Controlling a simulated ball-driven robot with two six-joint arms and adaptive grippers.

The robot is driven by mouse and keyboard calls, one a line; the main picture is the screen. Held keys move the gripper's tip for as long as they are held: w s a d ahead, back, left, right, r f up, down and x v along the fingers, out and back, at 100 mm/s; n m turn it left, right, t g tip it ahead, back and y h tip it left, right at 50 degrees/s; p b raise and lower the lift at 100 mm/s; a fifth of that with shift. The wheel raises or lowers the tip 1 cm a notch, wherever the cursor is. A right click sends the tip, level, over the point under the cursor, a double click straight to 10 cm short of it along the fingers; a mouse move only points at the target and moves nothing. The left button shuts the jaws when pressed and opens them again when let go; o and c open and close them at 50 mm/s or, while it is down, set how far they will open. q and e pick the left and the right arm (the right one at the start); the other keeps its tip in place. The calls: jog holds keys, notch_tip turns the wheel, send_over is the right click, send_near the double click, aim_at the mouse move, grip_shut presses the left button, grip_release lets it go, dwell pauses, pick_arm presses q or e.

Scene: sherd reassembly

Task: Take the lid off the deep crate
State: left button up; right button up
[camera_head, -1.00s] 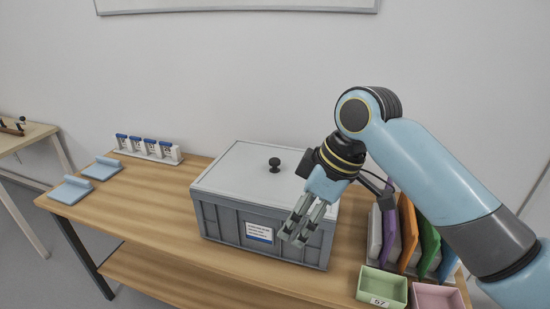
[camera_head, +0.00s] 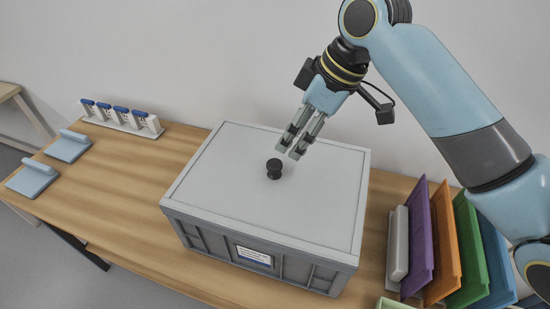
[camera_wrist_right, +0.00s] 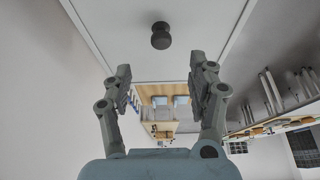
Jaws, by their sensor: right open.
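The deep crate (camera_head: 205,238) is a grey box with a blue-and-white label on its front, standing on the wooden table. Its flat grey lid (camera_head: 225,187) lies on top, with a black knob (camera_head: 274,169) near the middle. My right gripper (camera_head: 290,152) is just behind and to the right of the knob, apart from it, with its fingers pointing down. In the right wrist view the knob (camera_wrist_right: 161,36) shows beyond the gap between the open, empty fingers (camera_wrist_right: 163,75). My left gripper is not in view.
On the wooden table (camera_head: 120,195), a white rack (camera_head: 122,120) with several blue-topped items and two light-blue pads (camera_head: 68,147) stand at the left. Coloured upright panels (camera_head: 440,240) stand close at the crate's right. A wall is behind.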

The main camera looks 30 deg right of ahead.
aim_at(276, 163)
jog(key=x, duration=0.4)
jog(key=shift+s+a, duration=0.15)
jog(key=shift+a, duration=0.1)
jog(key=shift+f, duration=0.25)
jog(key=x, duration=0.2)
jog(key=p+x, duration=0.1)
jog(key=x, duration=0.1)
jog(key=shift+w+f, duration=0.2)
jog(key=shift+w, duration=0.1)
jog(key=shift+w+a+f, duration=0.1)
jog(key=shift+w+f, duration=0.05)
jog(key=shift+f, duration=0.25)
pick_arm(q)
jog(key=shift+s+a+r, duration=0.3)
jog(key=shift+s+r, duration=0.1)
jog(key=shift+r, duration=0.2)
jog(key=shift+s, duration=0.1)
pick_arm(e)
jog(key=shift+c, duration=0.4)
jog(key=c, duration=0.4)
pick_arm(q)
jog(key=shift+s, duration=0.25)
pick_arm(e)
grip_shut()
